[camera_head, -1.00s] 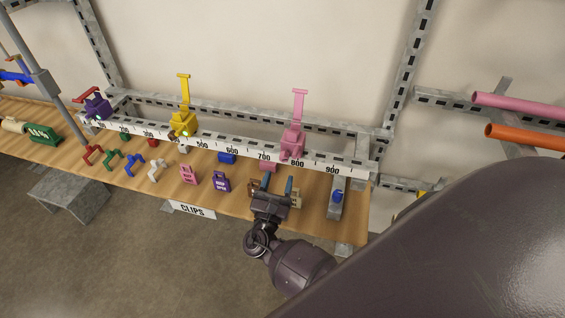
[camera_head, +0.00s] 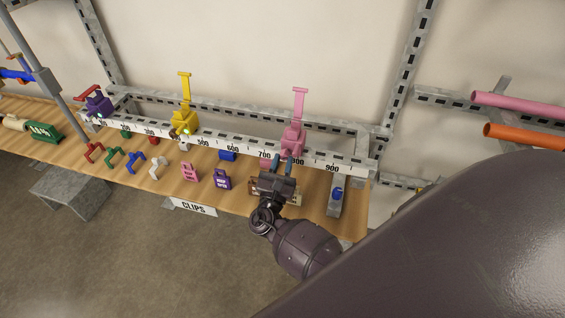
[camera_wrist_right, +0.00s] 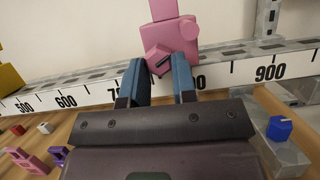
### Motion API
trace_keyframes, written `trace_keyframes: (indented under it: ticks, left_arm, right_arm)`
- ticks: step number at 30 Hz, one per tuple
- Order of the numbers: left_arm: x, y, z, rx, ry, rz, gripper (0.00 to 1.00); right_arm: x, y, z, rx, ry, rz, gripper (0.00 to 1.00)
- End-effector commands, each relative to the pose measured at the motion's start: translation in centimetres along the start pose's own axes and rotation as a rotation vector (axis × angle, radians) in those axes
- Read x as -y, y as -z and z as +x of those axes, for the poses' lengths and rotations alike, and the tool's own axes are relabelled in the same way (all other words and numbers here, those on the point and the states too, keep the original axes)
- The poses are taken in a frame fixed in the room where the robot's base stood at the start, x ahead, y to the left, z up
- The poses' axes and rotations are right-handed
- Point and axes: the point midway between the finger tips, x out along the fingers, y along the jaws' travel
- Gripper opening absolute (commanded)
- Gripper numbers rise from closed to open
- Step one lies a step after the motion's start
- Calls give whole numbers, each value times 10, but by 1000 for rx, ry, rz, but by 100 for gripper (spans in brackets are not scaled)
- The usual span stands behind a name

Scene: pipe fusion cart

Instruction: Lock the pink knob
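The pink clamp (camera_head: 292,138) stands on the numbered rail between about 700 and 800, with its handle upright. Its pink knob (camera_wrist_right: 158,62) faces me low on the clamp's front in the right wrist view. My right gripper (camera_head: 282,159) is in front of the clamp, its two blue fingers pointing at it. In the right wrist view the fingers (camera_wrist_right: 159,72) are apart, with the knob between or just beyond their tips. I cannot tell whether they touch it. The knob is largely hidden in the head view. My left gripper is not in view.
The rail (camera_head: 232,149) also carries a yellow clamp (camera_head: 184,120) and a purple clamp (camera_head: 98,104). Pink (camera_head: 190,172) and purple (camera_head: 222,179) clips and coloured hooks lie on the wooden shelf (camera_head: 240,202). A blue knob (camera_head: 337,193) sits on a grey bar at right.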

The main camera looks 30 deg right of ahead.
Motion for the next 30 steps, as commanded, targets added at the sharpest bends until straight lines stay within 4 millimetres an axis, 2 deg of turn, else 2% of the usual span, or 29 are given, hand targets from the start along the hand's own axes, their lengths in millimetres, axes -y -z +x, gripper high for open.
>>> trace_keyframes:
  ticks: [14,30]
  left_arm:
    - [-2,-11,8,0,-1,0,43]
    - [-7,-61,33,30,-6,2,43]
  right_arm:
    - [-2,2,-1,0,35,85,2]
    - [-7,2,-2,-2,214,515,2]
